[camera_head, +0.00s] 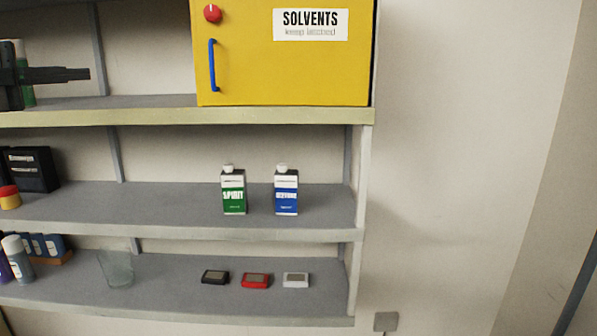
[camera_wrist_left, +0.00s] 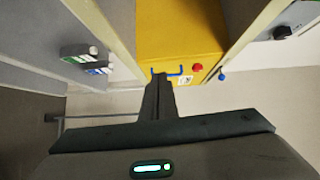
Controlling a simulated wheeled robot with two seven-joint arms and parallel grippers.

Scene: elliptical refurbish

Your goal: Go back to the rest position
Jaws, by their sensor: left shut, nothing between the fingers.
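My left gripper (camera_head: 88,74) comes in at the upper left of the head view, in front of the top shelf. Its fingers are together and empty. In the left wrist view the closed fingers (camera_wrist_left: 160,80) point toward the yellow solvents cabinet (camera_wrist_left: 180,28). In the head view the gripper is to the left of the yellow cabinet (camera_head: 285,75), apart from its blue handle (camera_head: 212,66) and red knob (camera_head: 212,13). The cabinet door looks shut. My right gripper is in neither view.
On the middle shelf stand a green-labelled spirit bottle (camera_head: 233,195) and a blue-labelled bottle (camera_head: 286,195). The lower shelf holds a clear beaker (camera_head: 116,270), spray cans (camera_head: 17,258) and black (camera_head: 215,277), red (camera_head: 256,280) and white (camera_head: 295,280) small devices. Bare wall lies right.

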